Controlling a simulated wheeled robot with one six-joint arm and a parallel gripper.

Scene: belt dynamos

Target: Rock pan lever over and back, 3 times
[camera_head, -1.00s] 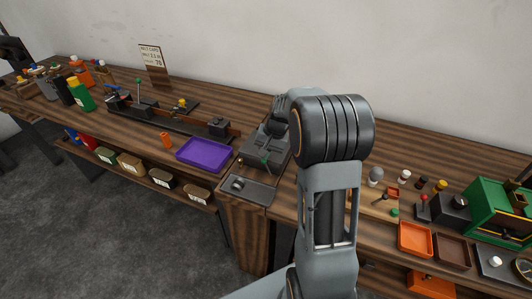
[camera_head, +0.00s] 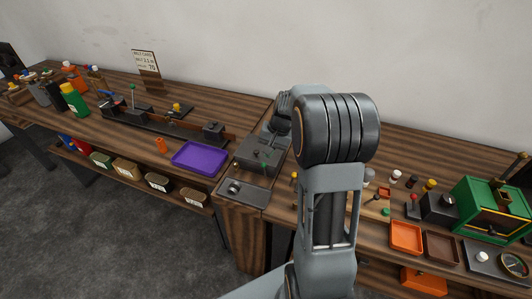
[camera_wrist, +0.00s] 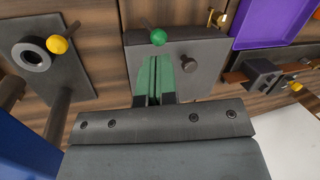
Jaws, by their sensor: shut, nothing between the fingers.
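A grey box (camera_head: 258,155) stands on the bench left of my arm. A short lever with a green ball knob (camera_head: 263,166) stands at it; the knob also shows in the wrist view (camera_wrist: 158,37). A round button (camera_wrist: 189,64) sits on the box top. Another lever with a yellow ball knob (camera_wrist: 57,44) stands to the left, by a grey plate with a dark ring. No label shows which is the pan lever. My gripper (camera_wrist: 157,62) is shut and empty over the box, its green fingertips pointing at the green knob, apparently apart from it.
A purple tray (camera_head: 199,157) lies left of the box. A grey plate with a round fitting (camera_head: 240,190) lies in front of it. A green machine (camera_head: 490,208), an orange tray (camera_head: 406,236) and several small knobs stand to the right. A wall closes the back.

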